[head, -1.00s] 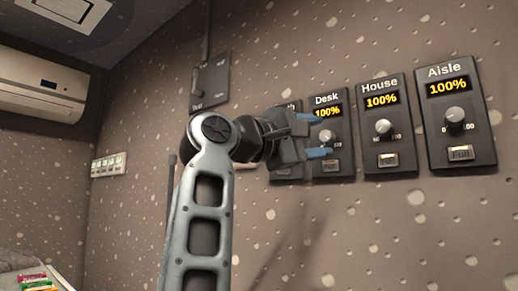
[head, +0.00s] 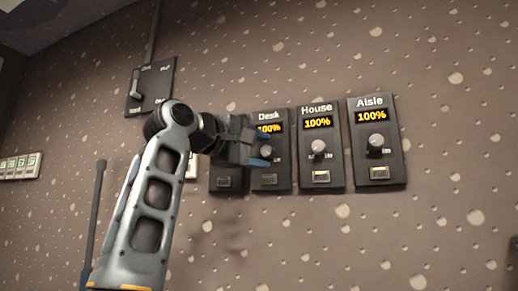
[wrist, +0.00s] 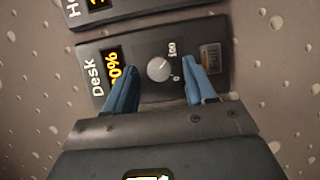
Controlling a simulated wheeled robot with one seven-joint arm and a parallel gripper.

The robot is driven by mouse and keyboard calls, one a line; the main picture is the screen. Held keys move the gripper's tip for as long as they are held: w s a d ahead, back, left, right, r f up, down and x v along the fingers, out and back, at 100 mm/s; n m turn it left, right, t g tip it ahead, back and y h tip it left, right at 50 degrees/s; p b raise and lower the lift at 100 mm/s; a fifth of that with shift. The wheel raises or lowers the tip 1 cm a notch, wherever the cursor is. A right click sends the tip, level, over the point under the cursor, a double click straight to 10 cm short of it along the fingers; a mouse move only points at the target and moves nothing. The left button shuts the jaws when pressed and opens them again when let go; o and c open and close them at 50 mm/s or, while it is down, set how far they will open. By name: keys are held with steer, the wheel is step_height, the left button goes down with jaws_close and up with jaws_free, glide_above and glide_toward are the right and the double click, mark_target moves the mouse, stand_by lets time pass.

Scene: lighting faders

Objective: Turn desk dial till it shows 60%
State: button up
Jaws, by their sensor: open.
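The Desk panel (head: 283,183) is a dark plate on the wall with an orange display (head: 271,128) reading 100%, partly covered in the head view. Its grey round dial (wrist: 159,68) has a pale pointer line and shows clearly in the wrist view. My gripper (head: 261,147) is open in front of this panel. In the wrist view its two blue fingers (wrist: 158,82) lie on either side of the dial, apart from it in the picture; I cannot tell how far they are from the panel. The left finger hides part of the display.
The House panel (head: 332,180) and the Aisle panel (head: 391,182) stand to the right, both reading 100%. Another panel (head: 224,196) to the left is mostly behind my gripper. A switch plate (head: 158,92) is at upper left. The wall below is clear.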

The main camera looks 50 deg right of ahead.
steer(key=shift+d, duration=0.15)
steer(key=shift+c, duration=0.4)
jaws_close()
steer(key=shift+f, duration=0.1)
